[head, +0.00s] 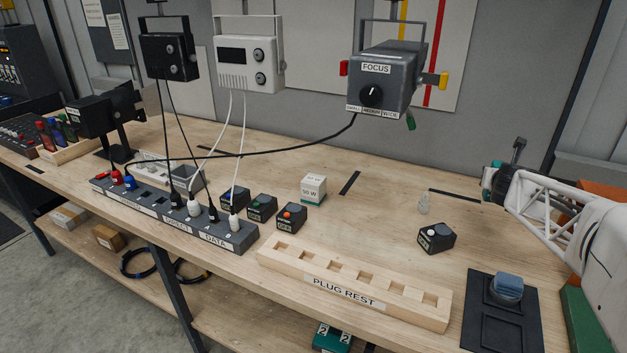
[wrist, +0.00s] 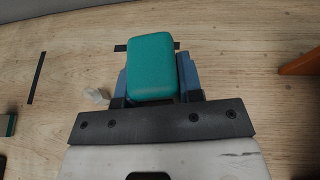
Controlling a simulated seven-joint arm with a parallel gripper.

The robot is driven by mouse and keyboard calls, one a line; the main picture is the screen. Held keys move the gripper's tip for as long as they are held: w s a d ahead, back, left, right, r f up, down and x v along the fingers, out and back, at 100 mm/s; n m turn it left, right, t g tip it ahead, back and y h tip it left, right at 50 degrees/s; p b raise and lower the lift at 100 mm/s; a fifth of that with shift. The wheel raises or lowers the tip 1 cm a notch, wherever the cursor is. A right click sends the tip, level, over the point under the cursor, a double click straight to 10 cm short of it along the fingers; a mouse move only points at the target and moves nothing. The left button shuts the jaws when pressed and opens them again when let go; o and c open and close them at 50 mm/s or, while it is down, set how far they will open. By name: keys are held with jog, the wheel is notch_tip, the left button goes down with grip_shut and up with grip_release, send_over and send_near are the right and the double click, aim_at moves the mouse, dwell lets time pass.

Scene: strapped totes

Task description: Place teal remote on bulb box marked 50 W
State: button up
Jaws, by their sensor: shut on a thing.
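The teal remote (wrist: 152,68) is a rounded block held between the blue fingers of my gripper (wrist: 156,76) in the wrist view. In the head view my gripper (head: 490,184) is at the right, above the table, and only a small teal patch shows at its end. The bulb box marked 50 W (head: 313,189) is a small white box with a teal band at its base. It stands on the table near the middle, well to the left of my gripper, and its top is bare.
A wooden plug rest (head: 352,287) lies in front. Several button boxes and a power strip (head: 175,215) are at the left. A focus unit (head: 388,80) hangs above.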

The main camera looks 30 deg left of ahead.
jog(key=shift+a+m+h, duration=0.3)
jog(key=shift+a, duration=0.5)
jog(key=s+a+r, duration=0.1)
jog(key=s+a, duration=0.6)
jog(key=a, duration=0.6)
jog(key=s+a+r, duration=0.1)
jog(key=s+a, duration=0.6)
jog(key=a, duration=0.6)
jog(key=s+a+r+m+h, duration=0.1)
jog(key=s+a, duration=0.7)
jog(key=a, duration=0.5)
jog(key=shift+a, duration=0.4)
jog(key=shift+w, duration=0.15)
jog(key=w+a+f, duration=0.1)
jog(key=w+a, duration=0.8)
jog(key=w, duration=0.3)
jog(key=shift+w+a+f, duration=0.25)
jog(key=shift+a, duration=0.1)
jog(key=shift+f, duration=0.1)
